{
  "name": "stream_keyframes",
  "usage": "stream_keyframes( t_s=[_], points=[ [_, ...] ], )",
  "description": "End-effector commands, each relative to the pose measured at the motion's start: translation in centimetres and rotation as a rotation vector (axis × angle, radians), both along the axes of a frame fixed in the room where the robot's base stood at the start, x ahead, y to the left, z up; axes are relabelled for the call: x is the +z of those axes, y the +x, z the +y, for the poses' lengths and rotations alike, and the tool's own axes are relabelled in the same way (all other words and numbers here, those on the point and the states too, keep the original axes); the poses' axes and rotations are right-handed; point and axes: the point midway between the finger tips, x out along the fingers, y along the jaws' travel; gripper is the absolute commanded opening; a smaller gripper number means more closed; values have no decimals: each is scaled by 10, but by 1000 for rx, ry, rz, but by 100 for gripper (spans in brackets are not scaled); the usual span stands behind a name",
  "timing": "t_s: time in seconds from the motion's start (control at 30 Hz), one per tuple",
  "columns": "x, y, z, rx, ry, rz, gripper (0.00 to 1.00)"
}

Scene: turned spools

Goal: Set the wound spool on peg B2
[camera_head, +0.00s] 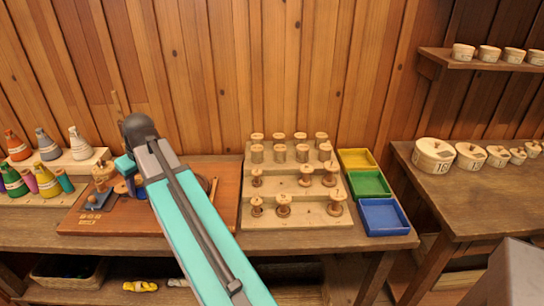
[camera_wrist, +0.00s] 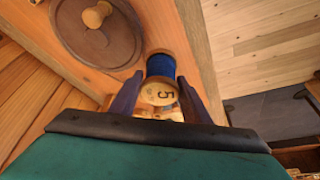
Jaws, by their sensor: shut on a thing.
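The wound spool (camera_wrist: 160,66) carries blue thread and has a pale round end marked 5. In the wrist view it sits between the two dark fingers of my gripper (camera_wrist: 158,80), which are shut on it. It is above or on the brown board (camera_head: 90,222); I cannot tell whether it touches it. In the head view a small blue patch shows beside my arm, which hides most of that spot. The stepped wooden rack (camera_head: 300,218) holds several spools in rows, with gaps in the middle and front rows. No peg label is readable, so I cannot pick out B2.
A round wooden disc with a knob (camera_wrist: 95,45) lies close to my gripper. Yellow (camera_head: 357,159), green (camera_head: 370,184) and blue (camera_head: 384,217) trays stand right of the rack. Coloured cones (camera_head: 48,146) stand at the left. Round boxes (camera_head: 434,155) sit on the right-hand table.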

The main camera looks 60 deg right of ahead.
Motion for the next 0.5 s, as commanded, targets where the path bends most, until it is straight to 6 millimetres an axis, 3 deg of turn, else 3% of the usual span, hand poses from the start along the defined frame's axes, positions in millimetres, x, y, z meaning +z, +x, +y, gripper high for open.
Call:
stream_keyframes(
  t_s=[0.1, 0.5],
  points=[
    [-1, -8, -35, -1, 0, 0, 21],
    [-7, -43, -133, 18, 0, 0, 21]
  ],
)
